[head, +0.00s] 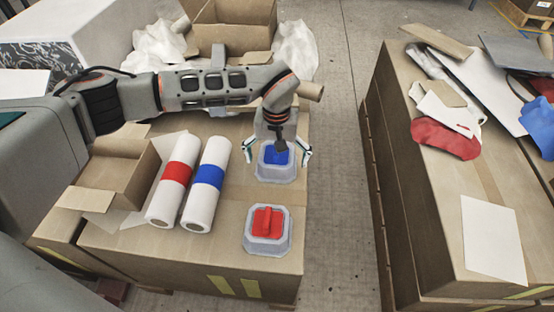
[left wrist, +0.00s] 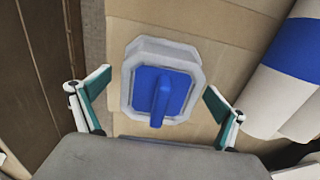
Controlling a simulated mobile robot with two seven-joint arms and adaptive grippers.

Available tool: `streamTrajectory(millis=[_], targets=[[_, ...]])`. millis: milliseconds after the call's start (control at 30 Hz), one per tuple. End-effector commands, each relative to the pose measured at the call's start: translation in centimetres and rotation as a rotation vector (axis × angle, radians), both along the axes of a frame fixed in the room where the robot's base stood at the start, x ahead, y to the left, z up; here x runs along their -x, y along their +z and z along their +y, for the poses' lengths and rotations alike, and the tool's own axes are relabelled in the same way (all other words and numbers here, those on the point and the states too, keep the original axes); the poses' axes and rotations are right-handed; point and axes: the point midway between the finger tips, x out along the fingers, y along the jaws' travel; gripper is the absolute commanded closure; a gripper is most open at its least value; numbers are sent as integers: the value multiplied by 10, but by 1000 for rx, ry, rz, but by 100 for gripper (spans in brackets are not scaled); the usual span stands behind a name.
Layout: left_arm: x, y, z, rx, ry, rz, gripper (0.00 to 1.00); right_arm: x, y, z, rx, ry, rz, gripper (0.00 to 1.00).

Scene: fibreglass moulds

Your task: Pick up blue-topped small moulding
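The blue-topped small moulding (head: 277,167) is a grey-white block with a blue top and a raised blue handle. It sits on the cardboard-covered table near its right edge. My left gripper (head: 278,152) is over it, pointing down, with fingers spread. In the left wrist view the moulding (left wrist: 161,84) lies ahead of the open fingers of my left gripper (left wrist: 157,108), with nothing between the fingertips gripped. A similar moulding with a red top (head: 268,230) stands nearer the front edge. My right gripper is not in view.
Two white rolls, one with a red band (head: 173,180) and one with a blue band (head: 206,184), lie left of the mouldings. An open cardboard box (head: 117,172) is farther left. A second cardboard stack (head: 450,215) stands right, across a floor gap (head: 345,180).

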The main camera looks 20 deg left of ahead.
Motion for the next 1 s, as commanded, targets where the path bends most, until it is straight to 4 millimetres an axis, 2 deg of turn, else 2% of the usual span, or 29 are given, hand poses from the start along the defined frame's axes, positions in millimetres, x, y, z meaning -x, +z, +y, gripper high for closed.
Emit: streamTrajectory(millis=[33,100,200,467,567,667,767,1000], targets=[[0,0,0,0,0,0,18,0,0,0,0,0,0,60],[0,0,0,0,0,0,36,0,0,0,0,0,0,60],[0,-1,0,0,0,1,58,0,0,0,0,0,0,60],[0,0,0,0,0,1,58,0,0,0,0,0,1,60],[-1,6,0,0,0,-2,58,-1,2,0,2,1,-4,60],[-2,21,0,1,0,-7,58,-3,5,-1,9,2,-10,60],[-3,44,0,0,0,-12,58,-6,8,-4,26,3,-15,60],[-3,113,0,0,0,-17,58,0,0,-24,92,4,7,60]])
